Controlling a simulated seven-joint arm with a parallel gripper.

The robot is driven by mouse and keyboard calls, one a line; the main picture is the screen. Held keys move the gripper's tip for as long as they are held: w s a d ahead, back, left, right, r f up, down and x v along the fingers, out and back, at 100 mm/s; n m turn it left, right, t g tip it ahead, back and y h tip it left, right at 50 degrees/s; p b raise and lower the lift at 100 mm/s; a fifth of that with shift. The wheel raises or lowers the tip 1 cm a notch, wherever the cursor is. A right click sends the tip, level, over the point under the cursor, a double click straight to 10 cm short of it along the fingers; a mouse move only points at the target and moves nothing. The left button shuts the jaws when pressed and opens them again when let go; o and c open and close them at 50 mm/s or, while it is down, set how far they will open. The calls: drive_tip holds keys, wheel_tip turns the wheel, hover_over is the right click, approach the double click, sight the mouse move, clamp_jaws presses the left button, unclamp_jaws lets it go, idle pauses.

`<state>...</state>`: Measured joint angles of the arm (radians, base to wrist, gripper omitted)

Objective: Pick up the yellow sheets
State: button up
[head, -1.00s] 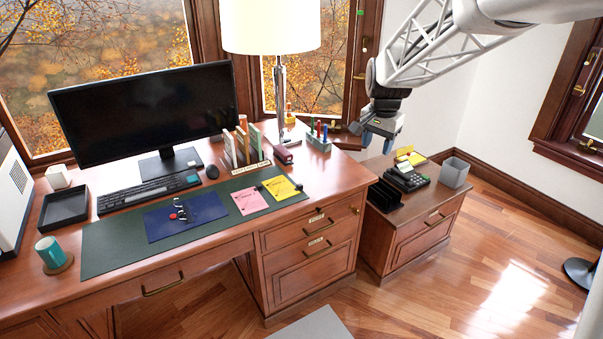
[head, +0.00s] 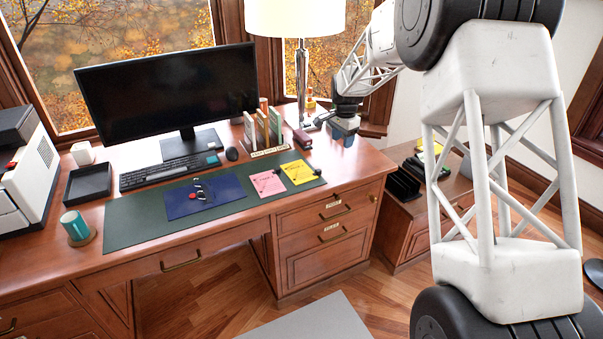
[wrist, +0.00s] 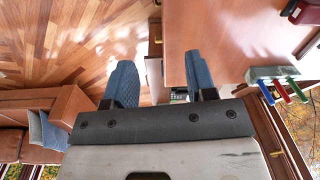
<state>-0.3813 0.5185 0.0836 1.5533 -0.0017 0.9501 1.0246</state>
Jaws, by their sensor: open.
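The yellow sheets (head: 298,172) lie flat on the right end of the green desk mat, with a dark object across their right part. Pink sheets (head: 267,184) lie just left of them. My gripper (head: 344,139) is above the back right part of the desk, to the right of and behind the yellow sheets, and apart from them. In the wrist view my gripper (wrist: 160,74) shows two blue fingers spread apart with nothing between them. The yellow sheets do not show in the wrist view.
A stapler (head: 302,139) and a file rack (head: 265,138) stand behind the sheets. A pen holder (wrist: 273,75) shows in the wrist view. The lamp (head: 300,75) rises near my arm. The desk's front right surface (head: 352,172) is clear.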

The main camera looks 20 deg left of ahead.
drive_tip(key=m, duration=0.1)
hover_over(316, 171)
wheel_tip(316, 171, down, 12)
drive_tip(key=shift+r, duration=0.2)
drive_tip(key=shift+d+f, duration=0.1)
drive_tip(key=shift+f, duration=1.2)
drive_tip(key=shift+f, duration=2.65)
drive_tip(key=shift+c, duration=0.5)
clamp_jaws()
